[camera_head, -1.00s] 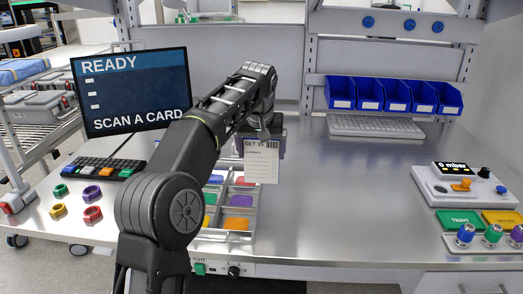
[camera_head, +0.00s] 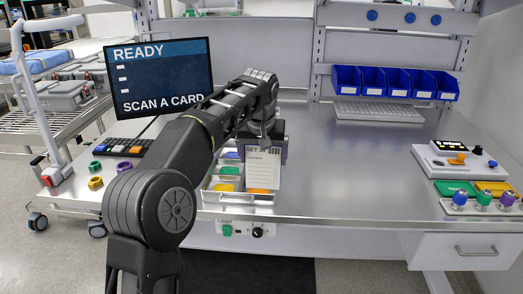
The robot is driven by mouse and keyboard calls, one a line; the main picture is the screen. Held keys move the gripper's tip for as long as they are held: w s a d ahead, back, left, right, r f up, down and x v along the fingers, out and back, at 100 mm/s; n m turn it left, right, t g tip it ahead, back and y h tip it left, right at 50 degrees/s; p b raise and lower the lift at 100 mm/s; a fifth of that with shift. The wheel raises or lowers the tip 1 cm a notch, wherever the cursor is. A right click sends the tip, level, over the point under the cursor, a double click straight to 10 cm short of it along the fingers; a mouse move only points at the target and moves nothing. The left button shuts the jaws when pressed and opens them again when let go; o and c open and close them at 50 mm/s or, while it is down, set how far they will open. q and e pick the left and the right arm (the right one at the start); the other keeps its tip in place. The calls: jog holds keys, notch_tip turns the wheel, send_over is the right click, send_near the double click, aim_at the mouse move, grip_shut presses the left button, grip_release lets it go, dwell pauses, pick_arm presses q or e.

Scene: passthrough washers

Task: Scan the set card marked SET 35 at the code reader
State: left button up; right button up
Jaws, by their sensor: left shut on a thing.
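The set card (camera_head: 263,168) marked SET 35 is white with a barcode at its top right corner. It hangs upright in front of the compartment tray (camera_head: 225,187). My left gripper (camera_head: 268,143) is shut on the card's upper part; its fingertips are mostly hidden by the wrist and the card. The screen (camera_head: 160,77) at the back left reads READY and SCAN A CARD. I cannot make out the code reader; my left arm covers part of the bench. My right gripper is not in view.
A keypad (camera_head: 120,147) and several coloured nuts (camera_head: 96,183) lie at the left. A pressure box (camera_head: 458,160) stands at the right. The bench between tray and box is clear.

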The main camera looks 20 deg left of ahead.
pick_arm(q)
jog(key=s+d+f+m, duration=0.1)
jog(key=s+d+f, duration=0.2)
jog(key=f, duration=0.3)
jog(key=s+d+f+m+h, duration=0.1)
jog(key=s+d+f, duration=0.3)
jog(key=s+f, duration=0.2)
jog(key=s+d+f+m, duration=0.1)
jog(key=s+d+f, duration=0.2)
jog(key=f, duration=0.4)
jog(key=shift+s+d+f+m, duration=0.15)
jog(key=shift+s+d+m, duration=0.2)
jog(key=shift+s, duration=0.3)
jog(key=shift+w, duration=0.1)
